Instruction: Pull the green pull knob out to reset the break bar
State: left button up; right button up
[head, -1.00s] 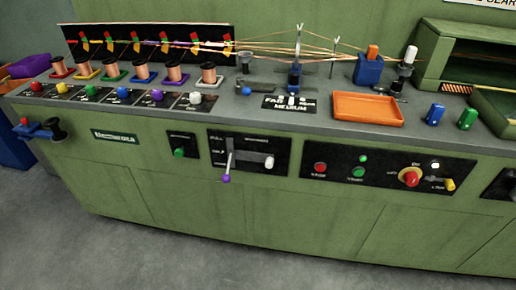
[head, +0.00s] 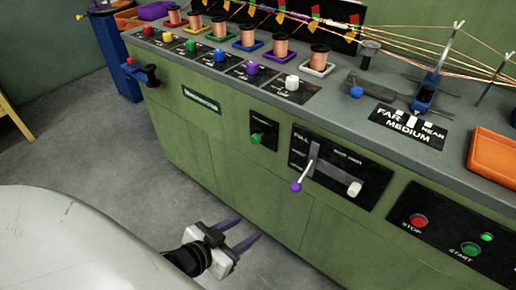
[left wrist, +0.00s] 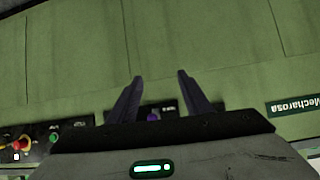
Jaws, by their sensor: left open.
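The green pull knob (head: 257,138) sticks out of a small black plate (head: 265,126) on the green machine front, in the head view. My left gripper (head: 249,228) is open and empty, low in front of the machine. It is below the knob and apart from it. In the left wrist view the two dark fingers (left wrist: 160,78) stand spread before the green front. I cannot make out the green pull knob there; the gripper may hide it. I cannot tell which part is the break bar. My right gripper is not in view.
Right of the knob is a black panel with a purple-tipped lever (head: 296,187) and a white knob (head: 354,188). A red stop button (head: 418,221) and a green start button (head: 470,249) are farther right. A blue holder (head: 137,70) juts out left. Grey floor (head: 75,140) is clear.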

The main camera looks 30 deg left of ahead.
pick_arm(q)
jog(key=w+a+r+t+b, duration=0.3)
jog(key=w+a+b, duration=0.2)
jog(key=a, duration=0.3)
jog(key=m+t+b, duration=0.2)
jog(key=t+b, duration=0.1)
jog(key=b, duration=0.1)
send_near(254, 141)
jog(key=w+b, duration=0.1)
jog(key=w, duration=0.5)
jog(key=shift+w+d+f+b, duration=0.15)
jog(key=shift+w+b, duration=0.15)
jog(key=shift+b, duration=0.05)
jog(key=shift+w, duration=0.35)
jog(key=shift+w+d, duration=0.1)
jog(key=shift+w, duration=0.35)
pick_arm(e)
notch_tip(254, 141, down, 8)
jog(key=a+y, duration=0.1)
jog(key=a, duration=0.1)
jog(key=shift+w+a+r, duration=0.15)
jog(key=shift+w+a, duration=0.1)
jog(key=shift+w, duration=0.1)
